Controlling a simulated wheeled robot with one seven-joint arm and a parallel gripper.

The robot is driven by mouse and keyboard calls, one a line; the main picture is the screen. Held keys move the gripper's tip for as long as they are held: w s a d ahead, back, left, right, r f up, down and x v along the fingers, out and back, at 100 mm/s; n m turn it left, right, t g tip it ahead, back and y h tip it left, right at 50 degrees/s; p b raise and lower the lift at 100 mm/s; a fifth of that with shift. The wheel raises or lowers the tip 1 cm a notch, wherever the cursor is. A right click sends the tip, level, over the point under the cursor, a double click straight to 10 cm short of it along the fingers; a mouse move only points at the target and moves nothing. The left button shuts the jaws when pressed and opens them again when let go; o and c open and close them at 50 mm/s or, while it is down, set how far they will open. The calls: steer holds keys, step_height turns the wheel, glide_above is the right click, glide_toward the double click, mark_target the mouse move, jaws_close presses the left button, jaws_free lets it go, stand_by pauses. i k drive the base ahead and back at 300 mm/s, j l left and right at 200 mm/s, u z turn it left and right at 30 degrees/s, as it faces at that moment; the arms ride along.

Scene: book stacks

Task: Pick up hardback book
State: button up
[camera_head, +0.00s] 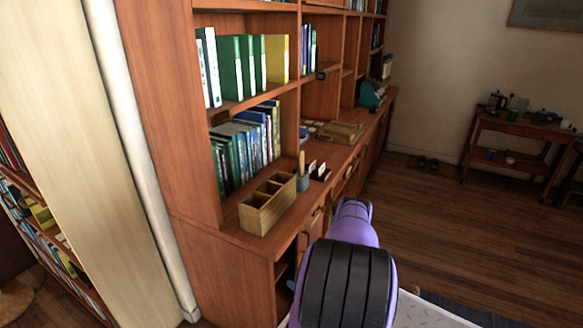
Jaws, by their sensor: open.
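Several upright books (246,146) stand in a row on the lower shelf of the wooden bookcase, mostly dark green and blue spines. On the shelf above are green volumes (231,68) with a yellow one (277,58) at their right end and white ones (209,66) at their left. I cannot tell which of these is the hardback book. My purple and black arm rises from the bottom centre, in front of the bookcase and apart from the books. My gripper's fingers are not visible.
A wooden divided box (267,204) stands on the bookcase ledge, with a pen cup (302,181) behind it. Tan boxes (341,132) lie farther along. A side table (519,128) stands at the far right. The wooden floor (460,222) between is mostly clear.

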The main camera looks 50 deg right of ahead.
mark_target(276, 46)
steer(key=z, duration=1.35)
